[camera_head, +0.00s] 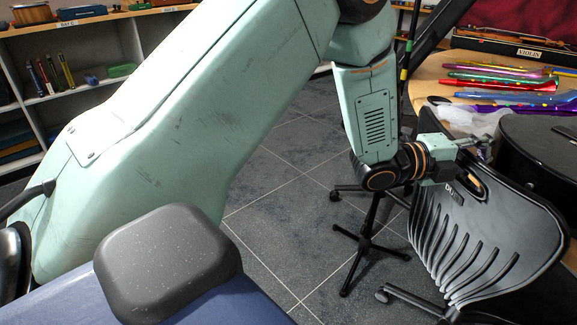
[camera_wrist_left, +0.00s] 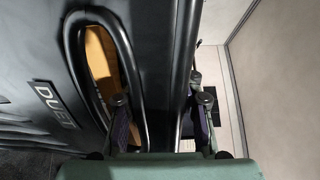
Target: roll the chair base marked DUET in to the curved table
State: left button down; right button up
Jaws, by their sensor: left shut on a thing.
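The black chair (camera_head: 485,235) has a slatted backrest and stands at the right of the head view, tilted in the picture. One leg of its base with a caster (camera_head: 382,296) shows at the bottom. The wrist view shows the DUET label (camera_wrist_left: 55,103) on the backrest (camera_wrist_left: 75,60), beside an oval slot. My left gripper (camera_head: 470,160) is shut on the top bar of the backrest, one finger at the slot and the other past the outer edge, as the wrist view of the gripper (camera_wrist_left: 162,100) shows. The curved table (camera_head: 430,78) has a wooden top, just beyond the chair. My right gripper is not in view.
Coloured wind instruments (camera_head: 505,85), a violin case (camera_head: 515,45) and a black case (camera_head: 540,145) lie at the table. Black stand legs (camera_head: 365,240) rest on the floor left of the chair. Shelves (camera_head: 80,100) line the back left. Tiled floor (camera_head: 275,215) is open between.

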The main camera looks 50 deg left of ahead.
pick_arm(q)
jog(key=shift+s+f, duration=0.1)
jog(key=shift+f, duration=0.1)
jog(key=c, duration=0.8)
grip_release()
jog(key=shift+r, duration=0.2)
jog(key=shift+o, duration=0.2)
jog(key=shift+a, duration=0.1)
jog(key=p+v, duration=0.5)
jog(key=v, duration=0.7)
